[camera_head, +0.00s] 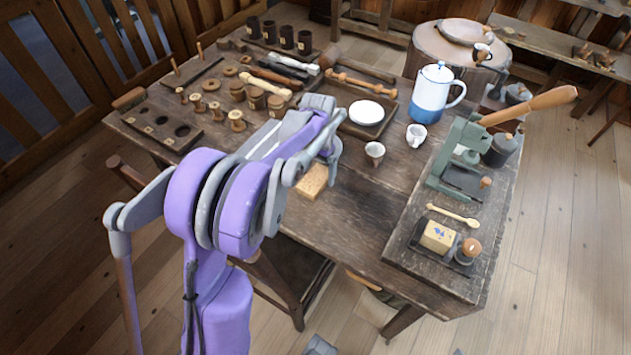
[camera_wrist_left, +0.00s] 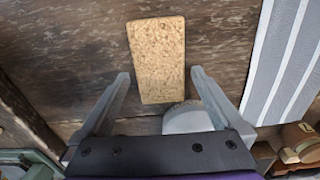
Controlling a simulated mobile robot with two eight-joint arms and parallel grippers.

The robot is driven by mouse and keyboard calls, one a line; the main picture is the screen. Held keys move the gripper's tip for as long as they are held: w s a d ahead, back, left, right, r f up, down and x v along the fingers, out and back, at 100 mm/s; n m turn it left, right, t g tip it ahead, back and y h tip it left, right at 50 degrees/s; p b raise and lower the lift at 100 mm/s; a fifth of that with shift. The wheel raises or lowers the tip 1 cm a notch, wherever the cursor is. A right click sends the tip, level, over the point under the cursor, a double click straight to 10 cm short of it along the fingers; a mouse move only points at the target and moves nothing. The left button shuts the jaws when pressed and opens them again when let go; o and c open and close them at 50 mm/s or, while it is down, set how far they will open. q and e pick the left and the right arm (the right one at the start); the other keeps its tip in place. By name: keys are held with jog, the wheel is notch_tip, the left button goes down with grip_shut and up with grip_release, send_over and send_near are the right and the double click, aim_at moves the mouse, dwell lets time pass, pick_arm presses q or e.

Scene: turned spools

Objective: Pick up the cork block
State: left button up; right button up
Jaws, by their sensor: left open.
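The cork block (camera_head: 313,181) is a tan speckled rectangular block lying on the wooden table near its front edge, partly hidden behind my left arm in the head view. In the left wrist view the cork block (camera_wrist_left: 157,57) lies flat, its near end between the two fingertips as seen there. My left gripper (camera_wrist_left: 160,80) is open and empty, with one grey finger on either side of the block's near end; I see no contact. In the head view my left gripper (camera_head: 325,150) is over the table beside the block, its fingers mostly hidden. My right gripper is not in view.
A small cup (camera_head: 374,153) stands right of the block, with a white plate (camera_head: 366,113) behind it. A blue and white pot (camera_head: 434,93) and a green press (camera_head: 462,150) stand further right. Wooden spools (camera_head: 237,120) stand left. The table's front middle is clear.

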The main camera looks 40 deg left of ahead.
aim_at(317, 176)
pick_arm(q)
jog(key=shift+f, duration=0.55)
jog(key=c, duration=1.2)
jog(key=shift+r, duration=0.1)
jog(key=shift+c, duration=0.2)
notch_tip(317, 176, up, 10)
jog(key=p, duration=0.1)
